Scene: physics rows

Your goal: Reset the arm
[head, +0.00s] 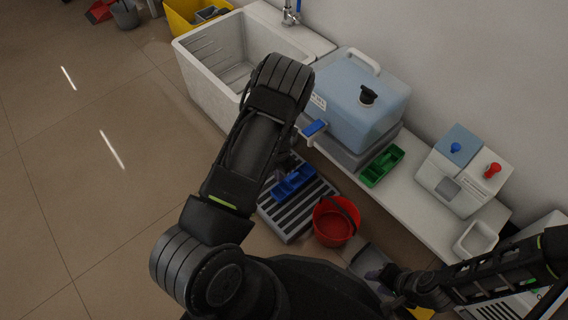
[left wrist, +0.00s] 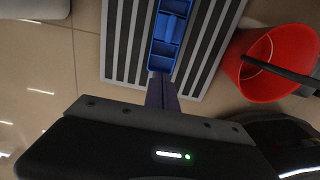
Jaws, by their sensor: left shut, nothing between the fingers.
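My left arm (head: 250,150) reaches up the middle of the head view and hides most of its own gripper. In the left wrist view my left gripper (left wrist: 161,88) is shut, with its fingers together and nothing between them. It points toward a blue compartment tray (left wrist: 168,38), which lies on a striped grate. The same blue tray (head: 293,183) shows in the head view just right of my left forearm. My right gripper (head: 380,275) is low at the right, near the grey bin; its fingers are too small and dark to judge.
A red bucket (head: 334,222) stands beside the floor grate (head: 287,232). A white sink (head: 205,62) is at upper left. Open floor lies left.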

